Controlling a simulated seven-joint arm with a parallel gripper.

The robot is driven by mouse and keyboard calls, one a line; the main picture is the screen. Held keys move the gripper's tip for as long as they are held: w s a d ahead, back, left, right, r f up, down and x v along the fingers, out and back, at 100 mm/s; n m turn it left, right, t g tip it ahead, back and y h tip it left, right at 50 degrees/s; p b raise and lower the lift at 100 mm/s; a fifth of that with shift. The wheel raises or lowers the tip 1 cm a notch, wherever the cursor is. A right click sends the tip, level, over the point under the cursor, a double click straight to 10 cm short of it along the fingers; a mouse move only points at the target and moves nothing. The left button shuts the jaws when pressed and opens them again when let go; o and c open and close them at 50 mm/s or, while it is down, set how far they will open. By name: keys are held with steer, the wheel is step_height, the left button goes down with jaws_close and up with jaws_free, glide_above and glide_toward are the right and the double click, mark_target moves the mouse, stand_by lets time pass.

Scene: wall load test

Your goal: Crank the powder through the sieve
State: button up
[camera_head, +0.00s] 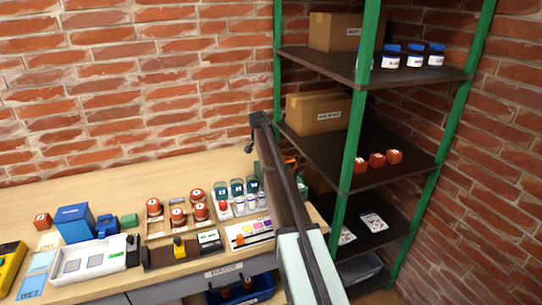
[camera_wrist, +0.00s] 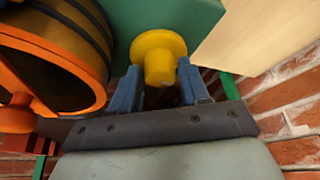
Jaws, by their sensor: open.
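In the wrist view a green block-shaped body (camera_wrist: 190,22) carries a yellow knob (camera_wrist: 158,62) with a wide flange. A drum with an orange rim (camera_wrist: 88,75) and a dark face stands to the left, with an orange peg (camera_wrist: 15,115) at its lower left. My gripper (camera_wrist: 158,88) has its two blue fingers apart, one on each side of the knob's stem. I cannot tell whether either finger touches it. In the head view my arm hides most of the machine; only a bit of orange (camera_head: 290,161) shows beside the arm. No powder is visible.
A wooden bench (camera_head: 105,190) holds red-lidded jars (camera_head: 177,217), a vial rack (camera_head: 222,206), a colour-strip card (camera_head: 248,233) and a white tray device (camera_head: 88,262). A green-posted shelf (camera_head: 350,165) with boxes and jars stands close to my arm's right. A brick wall is behind.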

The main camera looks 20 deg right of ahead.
steer(key=v, duration=1.3)
steer(key=shift+a+r, duration=0.2)
steer(key=shift+r, duration=0.1)
steer(key=shift+s, duration=0.15)
steer(key=shift+a, duration=0.1)
